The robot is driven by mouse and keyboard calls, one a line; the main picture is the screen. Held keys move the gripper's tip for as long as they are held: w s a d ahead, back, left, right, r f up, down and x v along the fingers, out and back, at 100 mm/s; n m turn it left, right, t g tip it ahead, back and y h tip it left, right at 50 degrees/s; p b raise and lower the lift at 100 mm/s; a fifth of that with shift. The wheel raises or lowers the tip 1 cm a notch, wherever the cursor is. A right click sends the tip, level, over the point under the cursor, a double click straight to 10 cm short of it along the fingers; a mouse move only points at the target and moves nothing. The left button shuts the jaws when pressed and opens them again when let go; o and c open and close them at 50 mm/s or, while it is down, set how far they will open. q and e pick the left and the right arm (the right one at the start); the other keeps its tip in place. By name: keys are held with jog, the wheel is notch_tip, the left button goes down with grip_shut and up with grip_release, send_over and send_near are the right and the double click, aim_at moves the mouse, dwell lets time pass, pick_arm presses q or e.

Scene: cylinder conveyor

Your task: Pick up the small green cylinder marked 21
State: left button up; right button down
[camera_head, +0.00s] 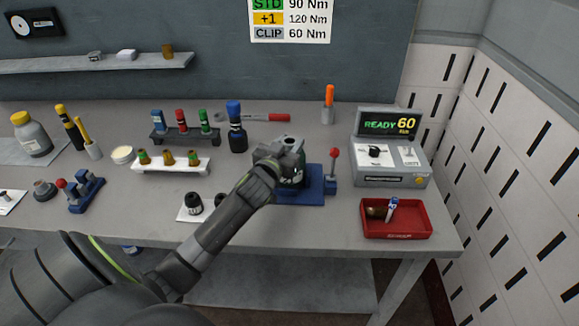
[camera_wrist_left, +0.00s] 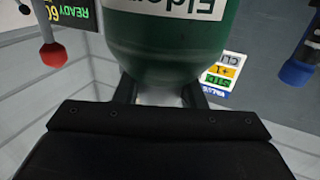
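A small green-topped cylinder (camera_head: 204,121) stands at the right end of the dark rack; I cannot read its number. My left gripper (camera_head: 287,158) is over the blue fixture, well right of both racks. The bottle is mostly hidden behind the gripper in the head view. My right gripper is not in view.
The blue fixture (camera_head: 312,192) has a red-knobbed lever. The dark rack (camera_head: 184,138) and white rack (camera_head: 170,167) stand on the left. A red tray (camera_head: 400,228) and a grey READY 60 box (camera_head: 390,174) are at the right. A blue-capped dark bottle (camera_head: 237,135) stands behind.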

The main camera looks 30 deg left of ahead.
pick_arm(q)
grip_shut()
jog(key=shift+r, duration=0.2)
